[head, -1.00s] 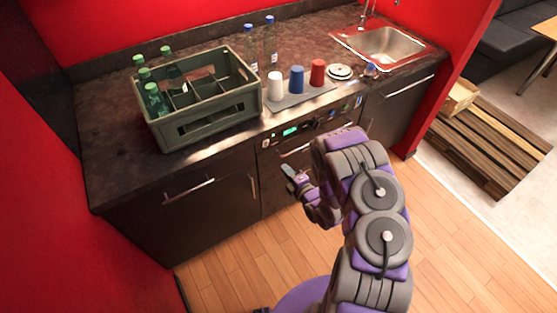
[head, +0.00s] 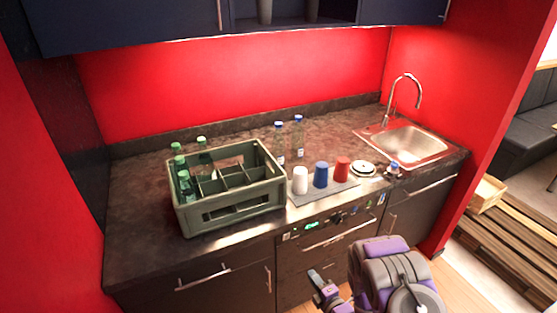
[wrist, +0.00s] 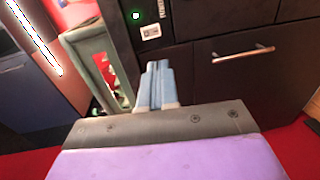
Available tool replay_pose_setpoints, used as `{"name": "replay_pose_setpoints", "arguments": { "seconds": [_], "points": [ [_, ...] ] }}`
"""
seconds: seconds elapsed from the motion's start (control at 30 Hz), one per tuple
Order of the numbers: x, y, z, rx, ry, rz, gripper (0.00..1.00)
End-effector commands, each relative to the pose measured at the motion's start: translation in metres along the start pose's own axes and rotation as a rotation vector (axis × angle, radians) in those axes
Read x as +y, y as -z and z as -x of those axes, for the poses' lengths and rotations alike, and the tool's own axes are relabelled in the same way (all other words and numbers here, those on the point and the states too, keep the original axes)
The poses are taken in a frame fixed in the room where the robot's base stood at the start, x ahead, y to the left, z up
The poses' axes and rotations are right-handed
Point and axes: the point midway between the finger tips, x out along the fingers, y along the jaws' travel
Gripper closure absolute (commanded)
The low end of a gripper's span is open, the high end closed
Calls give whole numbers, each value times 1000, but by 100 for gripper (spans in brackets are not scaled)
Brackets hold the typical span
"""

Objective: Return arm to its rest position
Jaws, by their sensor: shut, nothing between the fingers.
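My arm with purple and grey links is folded low at the bottom right of the head view. My gripper (head: 316,277) is in front of the lower cabinets, below the counter edge. In the wrist view its two blue-grey fingers (wrist: 157,85) are together with nothing between them. Behind them is a dark cabinet front with a metal handle (wrist: 243,54). Most of the arm is cut off by the lower picture edge.
The counter (head: 140,255) holds a green crate (head: 232,217) with bottles, white, blue and red cups (head: 320,175) on a grey mat, two clear bottles (head: 298,137) and a sink (head: 412,144). Wooden pallets (head: 497,243) lie at the right. Dark cabinets hang above.

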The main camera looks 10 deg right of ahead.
Motion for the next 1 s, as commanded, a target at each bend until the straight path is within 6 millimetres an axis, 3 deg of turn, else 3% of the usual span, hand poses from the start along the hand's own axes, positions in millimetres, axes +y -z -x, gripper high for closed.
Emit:
{"name": "replay_pose_setpoints", "arguments": {
  "seconds": [0.17, 0.47, 1.0],
  "points": [
    [2, -7, -4, -3, 40, 0, 100],
    [15, -44, -11, -68, 245, -31, 100],
    [74, -102, 10, -352, 535, -205, 100]
  ]
}}
